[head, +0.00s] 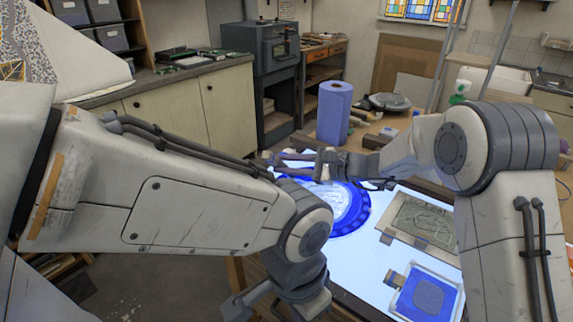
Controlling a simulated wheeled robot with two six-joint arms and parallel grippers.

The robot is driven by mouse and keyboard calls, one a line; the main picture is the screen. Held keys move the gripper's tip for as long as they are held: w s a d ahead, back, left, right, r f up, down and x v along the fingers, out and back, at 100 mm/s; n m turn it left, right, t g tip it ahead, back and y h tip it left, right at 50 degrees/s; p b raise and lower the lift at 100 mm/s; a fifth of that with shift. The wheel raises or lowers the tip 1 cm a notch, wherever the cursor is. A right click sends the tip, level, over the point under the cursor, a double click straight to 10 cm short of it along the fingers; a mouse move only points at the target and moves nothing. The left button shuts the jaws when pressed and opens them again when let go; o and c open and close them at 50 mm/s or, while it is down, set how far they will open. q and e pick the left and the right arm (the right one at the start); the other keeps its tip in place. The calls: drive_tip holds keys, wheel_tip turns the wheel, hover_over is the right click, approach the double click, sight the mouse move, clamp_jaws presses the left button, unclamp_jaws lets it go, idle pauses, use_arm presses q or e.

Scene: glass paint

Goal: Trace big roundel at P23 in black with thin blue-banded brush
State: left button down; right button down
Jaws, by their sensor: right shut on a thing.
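The big roundel (352,212) is a blue ring around a bright, pale centre, lying on the lit light table (390,265). My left forearm and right gripper cover part of it. My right gripper (290,160) reaches in from the right, over the roundel's far side. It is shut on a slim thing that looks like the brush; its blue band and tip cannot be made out. My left gripper (277,306) hangs low at the bottom, in front of the light table, fingers apart and empty. Mark P23 and any black line are not readable.
A grey-green patterned panel (420,222) and a blue square piece in a frame (427,297) lie right of the roundel. A blue paper roll (334,112) stands behind. A green-topped bottle (459,90) is farther back. My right arm crosses the right side.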

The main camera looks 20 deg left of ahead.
drive_tip(key=shift+d, duration=0.1)
idle(0.3)
drive_tip(key=shift+d+f+b, duration=0.1)
drive_tip(key=shift+d+b, duration=0.25)
drive_tip(key=shift+d, duration=0.6)
drive_tip(key=shift+f+v, duration=0.15)
drive_tip(key=shift+v, duration=0.65)
drive_tip(key=shift+f+v, duration=0.2)
drive_tip(key=shift+v, duration=0.6)
drive_tip(key=shift+w+d, duration=0.25)
drive_tip(key=shift+d, duration=0.4)
drive_tip(key=shift+w+d, duration=0.2)
drive_tip(key=shift+d, duration=0.45)
drive_tip(key=shift+w+d+b, duration=0.15)
drive_tip(key=shift+d, duration=0.65)
drive_tip(key=shift+w+d+b, duration=0.15)
drive_tip(key=shift+d, duration=0.65)
drive_tip(key=shift+f+v, duration=0.2)
drive_tip(key=shift+v, duration=0.8)
drive_tip(key=shift+s+d, duration=0.25)
drive_tip(key=shift+d, duration=0.3)
drive_tip(key=shift+s+d, duration=0.25)
drive_tip(key=shift+d, duration=0.35)
drive_tip(key=shift+b, duration=0.3)
drive_tip(key=shift+s+d, duration=0.1)
drive_tip(key=shift+s, duration=0.05)
